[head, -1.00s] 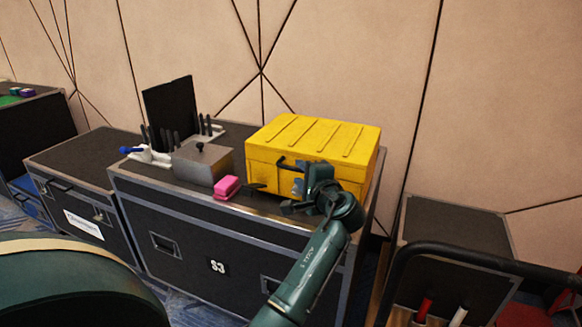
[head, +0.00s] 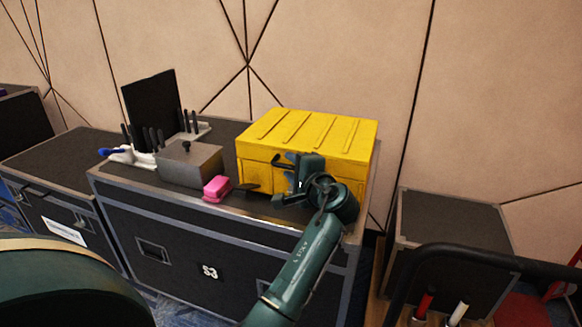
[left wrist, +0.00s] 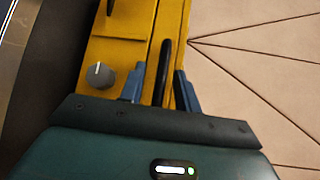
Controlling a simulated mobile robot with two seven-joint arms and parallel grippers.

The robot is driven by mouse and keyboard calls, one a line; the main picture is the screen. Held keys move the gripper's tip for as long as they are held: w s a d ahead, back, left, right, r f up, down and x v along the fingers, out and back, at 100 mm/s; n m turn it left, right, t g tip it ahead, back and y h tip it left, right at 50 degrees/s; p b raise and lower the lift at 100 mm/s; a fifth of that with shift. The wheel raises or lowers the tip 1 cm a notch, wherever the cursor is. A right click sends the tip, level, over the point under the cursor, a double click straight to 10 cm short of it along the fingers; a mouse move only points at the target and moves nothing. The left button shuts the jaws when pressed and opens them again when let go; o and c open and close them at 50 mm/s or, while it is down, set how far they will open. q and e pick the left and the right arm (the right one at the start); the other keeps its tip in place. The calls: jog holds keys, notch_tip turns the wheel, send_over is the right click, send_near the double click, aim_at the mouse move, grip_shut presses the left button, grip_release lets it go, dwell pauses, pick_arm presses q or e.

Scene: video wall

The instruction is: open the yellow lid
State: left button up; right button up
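The yellow box (head: 308,140) sits on a black flight case, its ribbed yellow lid (head: 312,128) down. It also shows in the left wrist view (left wrist: 122,50). A black handle (head: 281,160) is on its front face, partly hidden by my left gripper (head: 298,182). In the left wrist view, the black handle (left wrist: 163,72) runs between the two blue fingers of my left gripper (left wrist: 161,88). The fingers are open, with gaps on both sides of the handle. A grey knob (left wrist: 100,75) is beside it. My right gripper is not in view.
On the black flight case (head: 215,245), a grey metal box (head: 190,163), a pink block (head: 216,188) and a black panel (head: 151,108) stand left of the yellow box. A lower case (head: 450,222) is at right. The wall is close behind.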

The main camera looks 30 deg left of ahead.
pick_arm(q)
jog(key=shift+c, duration=0.4)
grip_shut()
